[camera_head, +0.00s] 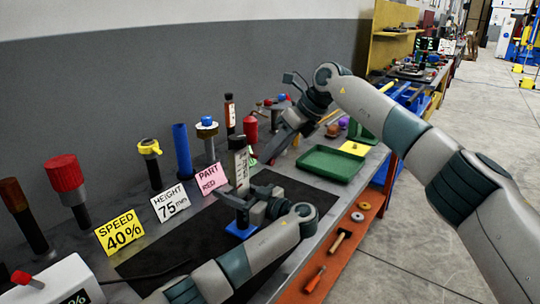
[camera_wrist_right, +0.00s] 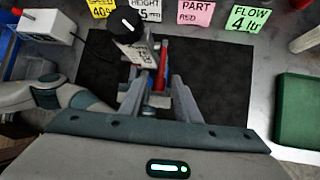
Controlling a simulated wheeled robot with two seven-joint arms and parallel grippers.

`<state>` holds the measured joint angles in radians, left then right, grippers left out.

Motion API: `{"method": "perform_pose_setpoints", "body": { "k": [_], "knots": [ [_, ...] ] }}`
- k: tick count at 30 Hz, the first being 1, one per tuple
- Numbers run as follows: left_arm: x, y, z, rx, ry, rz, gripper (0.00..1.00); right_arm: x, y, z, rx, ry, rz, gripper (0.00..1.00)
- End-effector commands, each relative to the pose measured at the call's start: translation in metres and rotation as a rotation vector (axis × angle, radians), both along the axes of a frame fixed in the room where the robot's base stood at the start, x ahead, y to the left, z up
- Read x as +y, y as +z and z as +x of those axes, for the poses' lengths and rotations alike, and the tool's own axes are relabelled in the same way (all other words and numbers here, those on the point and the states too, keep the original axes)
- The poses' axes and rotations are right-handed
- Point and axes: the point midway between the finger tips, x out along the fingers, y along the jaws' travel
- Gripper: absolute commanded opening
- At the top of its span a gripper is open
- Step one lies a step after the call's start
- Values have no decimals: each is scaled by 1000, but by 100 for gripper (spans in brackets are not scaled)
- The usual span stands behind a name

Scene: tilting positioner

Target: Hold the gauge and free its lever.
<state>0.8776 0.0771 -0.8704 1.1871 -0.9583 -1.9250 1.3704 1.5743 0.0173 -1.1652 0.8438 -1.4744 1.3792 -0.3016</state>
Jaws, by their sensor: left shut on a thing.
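The gauge (camera_head: 239,165) is an upright grey column with a dark top and a pale scale label, standing over a blue base (camera_head: 240,231) on the black mat. In the right wrist view its black round top (camera_wrist_right: 125,21) shows at upper left. My left gripper (camera_head: 236,204) is shut on the gauge, low on its body. A red lever (camera_wrist_right: 162,62) sticks out beside the gauge. My right gripper (camera_wrist_right: 160,82) is open, its fingers on either side of the lever's line; I cannot tell whether they touch it. It also shows in the head view (camera_head: 270,157).
Cards reading speed (camera_head: 122,233), height (camera_head: 170,203) and part (camera_head: 212,178) stand behind the mat (camera_head: 160,255), with several knobbed posts. A green tray (camera_head: 331,164) is to the right. A white box (camera_head: 58,284) stands at front left. The mat's right part is clear.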

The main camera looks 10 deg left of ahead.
Motion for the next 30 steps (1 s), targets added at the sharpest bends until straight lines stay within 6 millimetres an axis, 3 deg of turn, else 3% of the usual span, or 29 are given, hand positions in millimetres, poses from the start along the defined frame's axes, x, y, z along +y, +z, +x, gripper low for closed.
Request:
{"method": "perform_pose_setpoints", "body": {
  "k": [18, 30],
  "knots": [
    [0, -1, 0, 1, 1, -1, 3, -55, 78, -6, 0, -1, 0, 29],
    [1, -1, 0, 1, 1, -1, 3, -60, 86, -7, 1, -1, 0, 29]
  ]
}}
